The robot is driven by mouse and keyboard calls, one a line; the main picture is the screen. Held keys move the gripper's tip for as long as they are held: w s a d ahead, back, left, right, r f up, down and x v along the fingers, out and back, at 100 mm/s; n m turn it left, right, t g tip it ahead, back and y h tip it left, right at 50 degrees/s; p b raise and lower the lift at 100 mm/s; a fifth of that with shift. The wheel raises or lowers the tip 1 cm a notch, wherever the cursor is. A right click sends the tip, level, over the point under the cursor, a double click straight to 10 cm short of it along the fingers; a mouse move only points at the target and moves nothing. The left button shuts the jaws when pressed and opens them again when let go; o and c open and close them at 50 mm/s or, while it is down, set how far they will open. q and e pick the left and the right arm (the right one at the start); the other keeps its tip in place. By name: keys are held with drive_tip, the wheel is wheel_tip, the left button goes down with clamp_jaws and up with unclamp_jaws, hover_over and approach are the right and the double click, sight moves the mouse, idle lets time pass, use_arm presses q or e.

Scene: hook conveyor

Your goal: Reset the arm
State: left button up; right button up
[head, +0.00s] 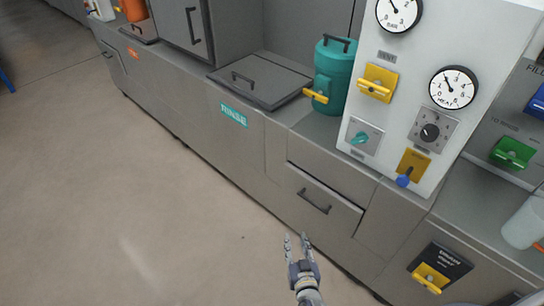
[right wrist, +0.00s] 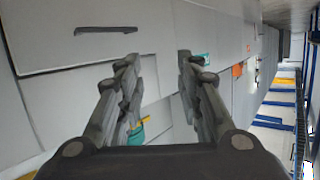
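My right gripper (head: 296,246) is low in the head view, over the floor in front of the grey bench. Its two fingers point up in the picture and stand apart. In the right wrist view the gripper (right wrist: 157,62) shows both fingers spread wide with nothing between them. Behind them are the bench front and a drawer with a dark handle. My left gripper is not in the head view.
The grey bench has a drawer handle (head: 315,202), a teal canister (head: 333,75), a dark lid (head: 260,80) and a gauge panel (head: 400,125) with yellow handles. A white container (head: 524,224) stands at right. The floor (head: 120,190) at left is clear.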

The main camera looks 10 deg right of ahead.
drive_tip(key=s+a+f+n+g+y, duration=0.3)
drive_tip(key=s+f+g, duration=0.4)
drive_tip(key=s+f, duration=1.15)
drive_tip(key=s+d+f+g, duration=0.3)
drive_tip(key=s, duration=0.7)
drive_tip(key=s+d+f+n+g+h, duration=0.1)
drive_tip(key=s+d+f+g, duration=0.2)
drive_tip(key=s, duration=0.8)
drive_tip(key=shift+s+d+f+n+g, duration=0.15)
drive_tip(key=shift+d+f+n+g, duration=0.15)
drive_tip(key=shift+d+f, duration=0.35)
